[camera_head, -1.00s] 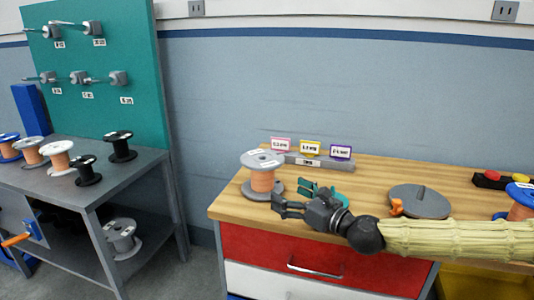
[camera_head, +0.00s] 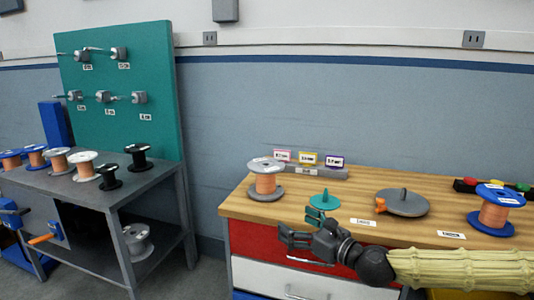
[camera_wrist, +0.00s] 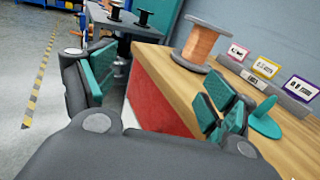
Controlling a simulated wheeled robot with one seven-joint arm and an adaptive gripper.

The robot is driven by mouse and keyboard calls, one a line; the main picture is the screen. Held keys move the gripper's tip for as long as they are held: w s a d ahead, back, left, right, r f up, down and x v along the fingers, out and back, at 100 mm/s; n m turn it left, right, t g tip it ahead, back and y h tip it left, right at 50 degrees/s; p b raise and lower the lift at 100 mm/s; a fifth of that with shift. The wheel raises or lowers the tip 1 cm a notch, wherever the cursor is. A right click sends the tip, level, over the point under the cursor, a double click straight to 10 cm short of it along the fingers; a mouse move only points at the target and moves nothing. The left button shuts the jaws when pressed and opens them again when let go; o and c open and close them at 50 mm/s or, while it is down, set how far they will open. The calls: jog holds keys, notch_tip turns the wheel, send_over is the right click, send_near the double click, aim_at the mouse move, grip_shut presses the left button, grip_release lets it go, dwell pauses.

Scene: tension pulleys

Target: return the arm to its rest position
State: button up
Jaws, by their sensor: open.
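My gripper (camera_head: 300,236) is open and empty in the head view, in front of the wooden workbench's (camera_head: 350,185) front edge, with my arm reaching in from the right. In the wrist view my gripper (camera_wrist: 160,90) shows its teal finger pads spread wide, with nothing between them. A grey spool of copper wire (camera_head: 266,182) stands on the bench's left end, apart from the gripper; it also shows in the wrist view (camera_wrist: 205,45). A teal disc with a peg (camera_head: 324,201) lies on the bench just behind the gripper.
A grey disc with a handle (camera_head: 402,204) and a blue spool (camera_head: 495,213) stand on the bench to the right. Label cards (camera_head: 308,158) stand at the back. A grey table (camera_head: 150,180) with several spools and a teal pegboard (camera_head: 150,60) are at left.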

jog(key=s+a+f+n+g+h, duration=0.1)
jog(key=s+a+f+n+g, duration=0.4)
jog(key=f, duration=0.6)
jog(key=s+a+f+n+g, duration=0.1)
jog(key=s+a+f+n, duration=0.1)
jog(key=s+a+f, duration=0.7)
jog(key=s+d+f+n+g+h, duration=0.2)
jog(key=s+d+f+n, duration=0.15)
jog(key=s+f, duration=0.5)
jog(key=s+d+f+n+g+h, duration=0.25)
jog(key=s+f+n, duration=0.3)
jog(key=f, duration=0.65)
jog(key=s+d+f+n+g+h, duration=0.1)
jog(key=s+d+f+n+h, duration=0.2)
jog(key=d, duration=0.4)
jog(key=s+d+f+n+g+h, duration=0.1)
jog(key=s+d+f+n, duration=0.1)
jog(key=s+d+n, duration=0.35)
jog(key=s+d+f+n+g+h, duration=0.1)
jog(key=s+d+f+n+h, duration=0.3)
jog(key=d, duration=0.6)
notch_tip(320, 180, up, 23)
jog(key=m+y+p, duration=0.1)
jog(key=p, duration=2.1)
jog(key=shift+s+r+m, duration=0.15)
jog(key=shift+s+m, duration=0.2)
jog(key=shift+t, duration=0.25)
